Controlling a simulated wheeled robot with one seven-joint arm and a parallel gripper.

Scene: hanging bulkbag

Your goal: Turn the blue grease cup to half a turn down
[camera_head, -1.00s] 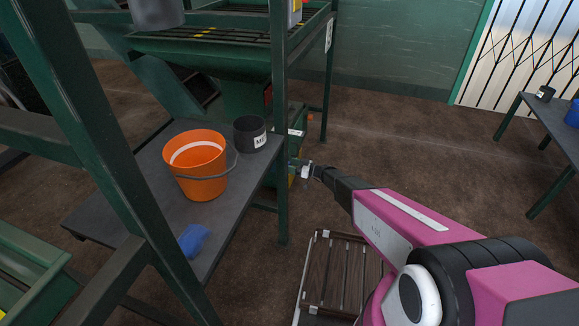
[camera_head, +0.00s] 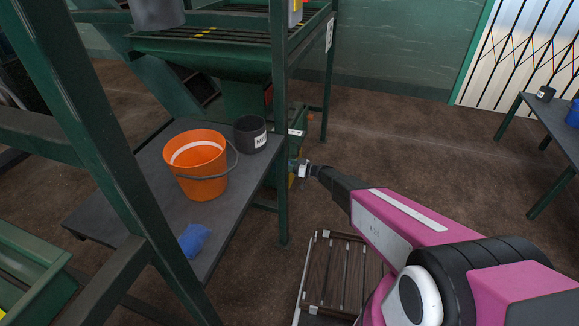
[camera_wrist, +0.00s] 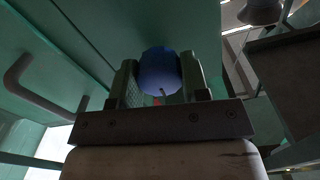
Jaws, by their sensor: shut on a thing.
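The blue grease cup (camera_wrist: 160,72) shows in the wrist view between the two fingers of my gripper (camera_wrist: 160,85). The fingers are shut on its sides. A small pale mark shows on the cup's near face. In the head view my gripper (camera_head: 298,169) is at the end of my outstretched arm, beside the green frame post. The cup is too small to make out clearly there. What the cup is mounted on is mostly hidden behind it.
A green post (camera_head: 281,120) stands just left of my gripper. A dark table (camera_head: 120,205) holds an orange bucket (camera_head: 197,180), a dark pot (camera_head: 247,140) and a blue cloth (camera_head: 193,240). A slatted pallet (camera_head: 340,275) lies below my arm. A curved handle (camera_wrist: 35,85) shows in the wrist view.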

